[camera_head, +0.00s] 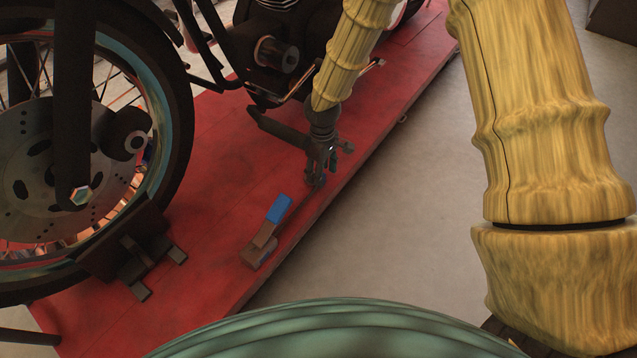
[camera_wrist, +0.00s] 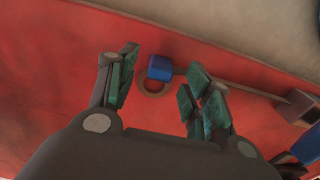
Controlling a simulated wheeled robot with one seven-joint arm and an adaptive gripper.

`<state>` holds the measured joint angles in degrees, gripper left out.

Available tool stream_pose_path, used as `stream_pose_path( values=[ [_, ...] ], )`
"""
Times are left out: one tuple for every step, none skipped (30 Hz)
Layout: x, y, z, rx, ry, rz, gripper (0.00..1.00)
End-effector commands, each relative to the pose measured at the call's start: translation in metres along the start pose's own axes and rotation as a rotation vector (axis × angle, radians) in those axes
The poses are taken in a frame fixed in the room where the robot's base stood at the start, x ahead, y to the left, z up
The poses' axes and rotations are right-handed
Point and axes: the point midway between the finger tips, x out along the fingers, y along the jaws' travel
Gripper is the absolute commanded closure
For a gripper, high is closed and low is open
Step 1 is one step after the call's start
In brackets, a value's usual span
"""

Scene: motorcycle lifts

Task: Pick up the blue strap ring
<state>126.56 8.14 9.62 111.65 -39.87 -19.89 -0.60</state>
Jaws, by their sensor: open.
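The blue strap ring shows in the wrist view as a blue band (camera_wrist: 160,67) on a tan ring (camera_wrist: 153,87), lying on the red lift deck (camera_wrist: 60,60). A narrow dark strip runs right from near it; I cannot tell if they are joined. My gripper (camera_wrist: 161,75) is open, with the ring in view between its green-padded fingers. Contact is not visible. In the head view my gripper (camera_head: 317,170) is low over the red deck (camera_head: 215,150), near its right edge; I cannot make out the ring there, near the fingertips.
A motorcycle wheel (camera_head: 60,150) in a dark chock (camera_head: 130,240) stands at left. The motorcycle's engine (camera_head: 270,50) is behind my gripper. Grey floor (camera_head: 400,220) right of the deck is clear.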

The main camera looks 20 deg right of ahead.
Motion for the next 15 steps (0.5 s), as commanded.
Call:
stream_pose_path(
  values=[
    [0.011, 0.0, 0.0, 0.0, 0.0, 0.0, 0.5],
    [0.015, 0.0, 0.0, 0.001, 0.0, 0.0, 0.5],
    [0.018, 0.0, 0.0, 0.001, 0.0, 0.0, 0.5],
    [0.021, 0.0, 0.0, 0.001, 0.001, 0.0, 0.5],
    [0.022, 0.0, 0.0, 0.001, 0.001, 0.001, 0.5],
    [0.024, 0.0, -0.001, 0.001, 0.001, 0.001, 0.5],
    [0.024, 0.0, -0.001, 0.001, 0.001, 0.001, 0.5],
    [0.024, 0.0, -0.001, 0.0, 0.001, 0.001, 0.5],
    [0.024, 0.0, -0.001, 0.0, 0.002, 0.001, 0.5],
    [0.024, 0.0, -0.001, 0.0, 0.002, 0.001, 0.5],
    [0.024, 0.0, -0.001, 0.0, 0.002, 0.001, 0.5],
    [0.023, 0.0, -0.001, 0.0, 0.002, 0.001, 0.5],
    [0.024, 0.0, -0.001, 0.0, 0.002, 0.001, 0.5],
    [0.024, 0.0, -0.001, 0.001, 0.002, 0.001, 0.5],
    [0.024, 0.0, -0.001, 0.0, 0.001, 0.001, 0.55]
  ],
)
